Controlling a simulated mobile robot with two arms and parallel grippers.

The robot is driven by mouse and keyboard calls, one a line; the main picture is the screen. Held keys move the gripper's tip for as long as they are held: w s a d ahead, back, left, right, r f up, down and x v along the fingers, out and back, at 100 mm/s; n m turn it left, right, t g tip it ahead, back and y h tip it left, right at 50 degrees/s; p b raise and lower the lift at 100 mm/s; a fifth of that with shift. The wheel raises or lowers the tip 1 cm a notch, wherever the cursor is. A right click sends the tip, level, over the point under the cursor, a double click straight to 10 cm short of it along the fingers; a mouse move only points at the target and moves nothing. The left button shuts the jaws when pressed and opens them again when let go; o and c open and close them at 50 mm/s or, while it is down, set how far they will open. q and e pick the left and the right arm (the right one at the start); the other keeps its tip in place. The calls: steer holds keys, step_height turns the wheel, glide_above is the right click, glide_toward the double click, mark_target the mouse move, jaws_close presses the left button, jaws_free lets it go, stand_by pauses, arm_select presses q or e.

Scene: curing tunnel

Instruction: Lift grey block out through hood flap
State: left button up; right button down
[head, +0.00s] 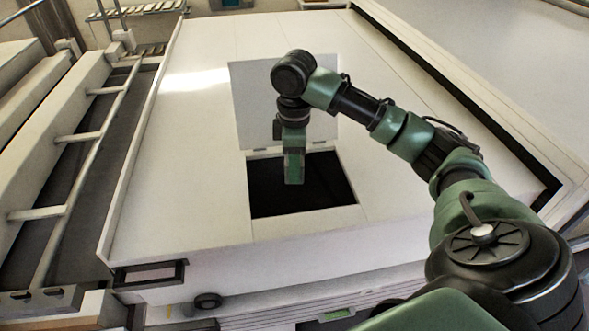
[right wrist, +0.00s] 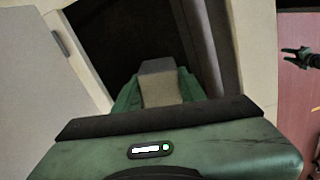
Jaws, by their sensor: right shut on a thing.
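The white hood (head: 185,180) has a rectangular dark opening (head: 275,203) in its top. The hood flap (head: 250,105) is open and tilted back on its hinges at the far edge of the opening. My right gripper (head: 293,183) points down at the opening, its fingers in front of the dark gap. In the right wrist view my right gripper (right wrist: 158,88) is shut on the grey block (right wrist: 158,85), which sits between its green fingers against the dark opening. In the head view I cannot make the block out. A small dark claw-like shape, seemingly my left gripper (right wrist: 290,56), shows in the right wrist view.
The opening's light rim (head: 305,227) lies close around the gripper, with the raised flap just behind. A ladder-like rail frame (head: 75,190) runs along the left of the hood. A dark bracket (head: 150,273) and a round knob (head: 207,300) are on its front.

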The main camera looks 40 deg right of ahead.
steer(key=shift+r, duration=3)
